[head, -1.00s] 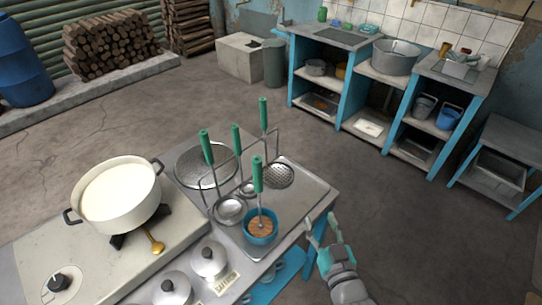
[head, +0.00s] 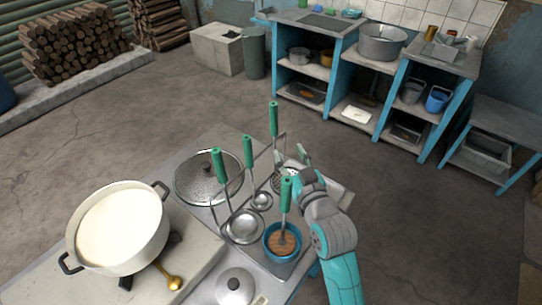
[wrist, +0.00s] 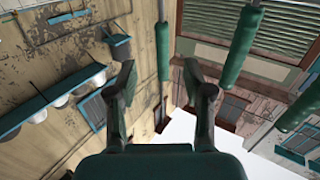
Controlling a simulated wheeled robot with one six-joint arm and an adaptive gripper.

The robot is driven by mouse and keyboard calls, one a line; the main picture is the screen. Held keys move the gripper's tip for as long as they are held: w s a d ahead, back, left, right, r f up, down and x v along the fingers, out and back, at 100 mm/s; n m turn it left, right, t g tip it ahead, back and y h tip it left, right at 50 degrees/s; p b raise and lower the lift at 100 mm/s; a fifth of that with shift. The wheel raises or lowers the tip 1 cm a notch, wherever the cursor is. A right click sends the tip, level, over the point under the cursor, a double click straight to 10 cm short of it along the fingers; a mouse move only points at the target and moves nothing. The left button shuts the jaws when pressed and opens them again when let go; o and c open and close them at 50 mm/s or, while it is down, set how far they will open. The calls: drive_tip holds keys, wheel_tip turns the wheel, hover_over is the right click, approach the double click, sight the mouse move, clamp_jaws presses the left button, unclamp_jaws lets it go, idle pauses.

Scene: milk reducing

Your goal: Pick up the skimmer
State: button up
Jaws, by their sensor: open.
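The skimmer has a green handle (head: 273,119) and hangs upright at the back right of the utensil rack. Its perforated bowl, low on the rack, is partly hidden behind my gripper. My gripper (head: 291,155) is raised just right of the skimmer's shaft, its fingers apart and empty. In the wrist view, my open gripper (wrist: 157,78) has an upright green handle (wrist: 163,50) showing between and beyond its fingers. I cannot tell for certain which tool that handle belongs to.
Other green-handled tools stand close by: a ladle (head: 245,227), a small ladle (head: 261,201) and a brush in a blue bowl (head: 271,254). A milk pot (head: 158,238) stands at left, and a metal lid (head: 189,183) lies behind the ladles.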

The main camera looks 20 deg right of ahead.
sight(275, 132)
drive_tip(key=w, duration=0.5)
drive_tip(key=shift+w+a, duration=0.3)
drive_tip(key=shift+w, duration=0.1)
drive_tip(key=shift+w+a+f, duration=0.1)
drive_tip(key=shift+w+f, duration=0.05)
drive_tip(key=shift+w, duration=2.55)
clamp_jaws()
